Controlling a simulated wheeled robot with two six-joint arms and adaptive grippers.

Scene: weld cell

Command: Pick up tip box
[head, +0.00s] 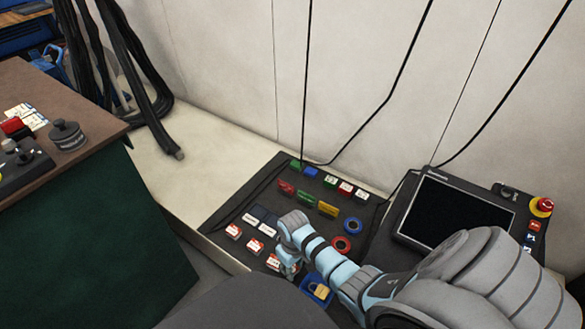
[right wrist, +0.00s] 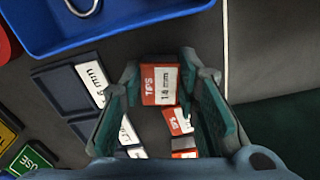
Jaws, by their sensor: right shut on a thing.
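My right gripper (head: 290,266) reaches down over the dark mat, beside a row of small red-and-white tip boxes. In the right wrist view its fingers (right wrist: 163,78) are shut on a tip box (right wrist: 160,85) marked TIPS, with a mm size on its white label. I cannot tell whether the box is off the mat. Two more tip boxes (right wrist: 178,121) lie behind it in that view; in the head view tip boxes show at the mat's front edge (head: 233,231) and closer to the gripper (head: 253,246). My left gripper is not in view.
Dark blue boxes (head: 258,222) with white labels lie beside the tip boxes. A blue tray (head: 317,288) with a padlock sits close right of the gripper.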

